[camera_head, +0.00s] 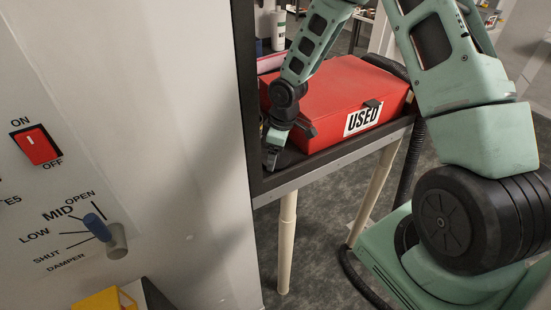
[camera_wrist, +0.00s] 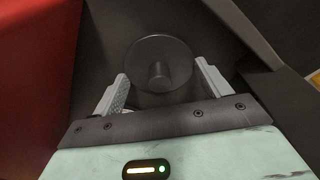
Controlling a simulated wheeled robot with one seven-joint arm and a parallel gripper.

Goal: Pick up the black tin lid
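The black tin lid (camera_wrist: 150,48) shows in the wrist view as a dark round disc with a short round knob (camera_wrist: 159,74) in its middle. My gripper (camera_wrist: 161,72) is open, with one pale finger on each side of the knob and a gap on both sides. Whether the fingers touch the disc's edge I cannot tell. In the head view my gripper (camera_head: 272,152) points down at the left end of the dark bench (camera_head: 330,152), and I cannot make out the lid there.
A red box (camera_head: 330,90) marked USED stands on the bench close to the right of my gripper; its red side (camera_wrist: 35,70) fills the left of the wrist view. A pale panel (camera_head: 150,150) with a red switch (camera_head: 37,146) and damper knob (camera_head: 97,227) stands left of the bench.

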